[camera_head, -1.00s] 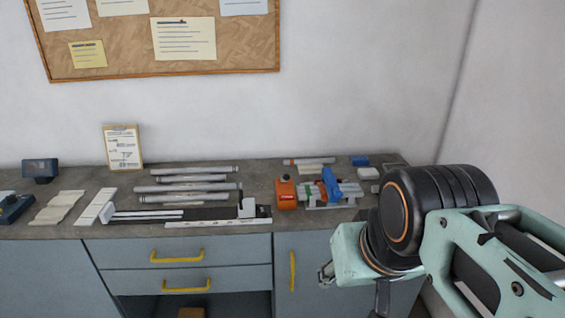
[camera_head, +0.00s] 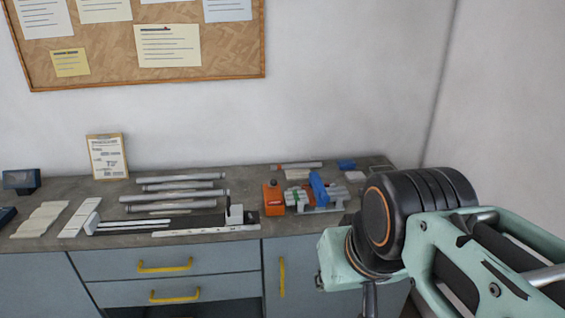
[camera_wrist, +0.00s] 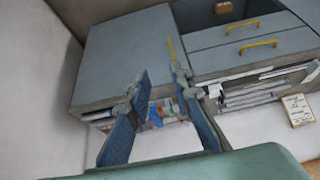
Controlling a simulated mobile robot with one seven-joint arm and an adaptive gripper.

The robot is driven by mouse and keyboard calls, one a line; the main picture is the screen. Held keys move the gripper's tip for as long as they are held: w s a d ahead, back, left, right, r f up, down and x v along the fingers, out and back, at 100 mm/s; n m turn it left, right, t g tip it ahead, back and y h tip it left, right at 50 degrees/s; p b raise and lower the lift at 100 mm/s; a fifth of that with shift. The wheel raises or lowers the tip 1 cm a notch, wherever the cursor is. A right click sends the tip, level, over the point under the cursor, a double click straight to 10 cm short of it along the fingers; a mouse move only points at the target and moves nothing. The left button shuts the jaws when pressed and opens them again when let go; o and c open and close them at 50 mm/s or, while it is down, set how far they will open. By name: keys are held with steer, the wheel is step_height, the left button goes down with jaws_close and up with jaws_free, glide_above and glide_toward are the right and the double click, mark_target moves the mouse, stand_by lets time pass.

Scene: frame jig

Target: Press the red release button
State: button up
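An orange box (camera_head: 273,199) stands on the grey workbench (camera_head: 265,222), right of the centre in the head view. It carries a small reddish label, and a small dark knob is on its top. I cannot clearly make out a red button on it. Just right of it sits a jig (camera_head: 298,200) with grey tubes and a blue clamp (camera_head: 318,188). My gripper's two blue fingers show in the wrist view, spread apart and empty (camera_wrist: 160,74). They are well away from the bench; the blue clamp appears small between them in the wrist view (camera_wrist: 155,116).
Several grey tubes (camera_head: 180,187) and a long rail fixture (camera_head: 180,222) lie left of the orange box. A clipboard (camera_head: 107,157) leans on the wall. A blue block (camera_head: 347,165) lies at the back right. Drawers with yellow handles (camera_head: 165,265) are below the bench top.

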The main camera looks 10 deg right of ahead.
jaws_close()
stand_by(1.1)
